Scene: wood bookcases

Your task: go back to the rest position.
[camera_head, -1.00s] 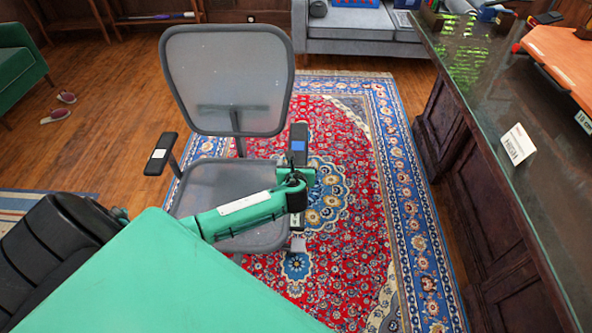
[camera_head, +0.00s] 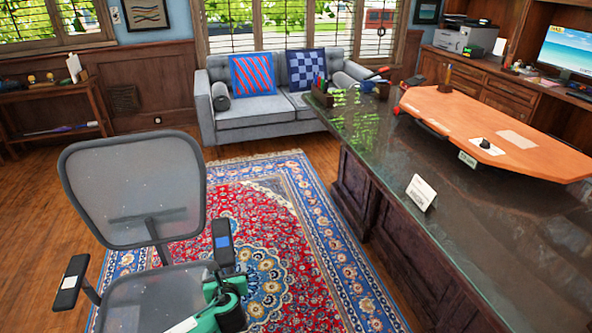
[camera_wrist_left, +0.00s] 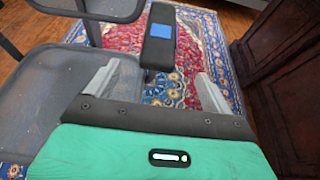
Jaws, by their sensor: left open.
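My left gripper shows in the left wrist view (camera_wrist_left: 155,90), with its two pale fingers spread apart and nothing held between them. Beyond the fingers is the black armrest of the grey mesh office chair (camera_wrist_left: 159,40); I cannot tell whether they touch. In the head view, part of my green left arm (camera_head: 222,305) shows low in the picture, in front of the chair's seat. The chair (camera_head: 135,190) stands upright on the rug. My right gripper is in neither view.
A red and blue patterned rug (camera_head: 318,240) covers the floor. A large dark desk with a glassy top (camera_head: 375,150) stands on the right, bearing a white card (camera_head: 420,193) and an orange board (camera_head: 490,130). A grey sofa (camera_head: 262,110) is at the back. Bare wood floor (camera_head: 35,215) lies left.

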